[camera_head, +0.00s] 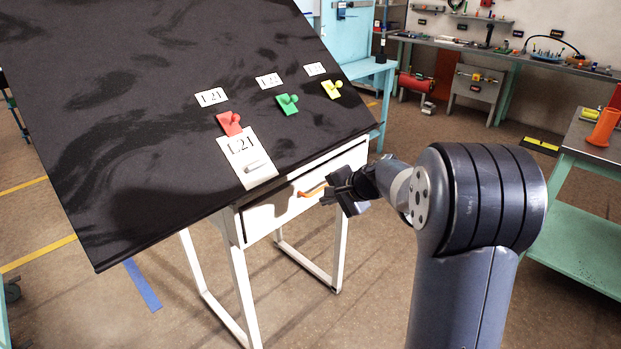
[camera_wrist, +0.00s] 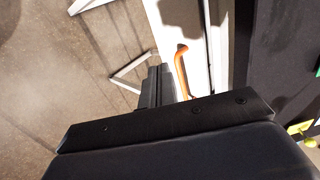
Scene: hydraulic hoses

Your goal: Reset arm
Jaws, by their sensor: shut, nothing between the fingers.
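My gripper (camera_head: 345,191) is in front of the white table's drawer, near its orange handle (camera_head: 312,192). In the wrist view my gripper (camera_wrist: 157,86) shows its fingers together with nothing between them. The orange handle (camera_wrist: 181,70) appears just right of the fingers there; I cannot tell whether they touch it. The drawer front (camera_head: 270,215) looks closed under the dark tilted tabletop (camera_head: 110,140). My arm reaches in from the lower right in the head view.
Red (camera_head: 229,123), green (camera_head: 288,104) and yellow (camera_head: 332,89) pieces sit on the tabletop beside white labels. A white plate marked L21 (camera_head: 246,158) lies near the front edge. A green bench (camera_head: 575,225) stands at right. Open floor surrounds the table's front.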

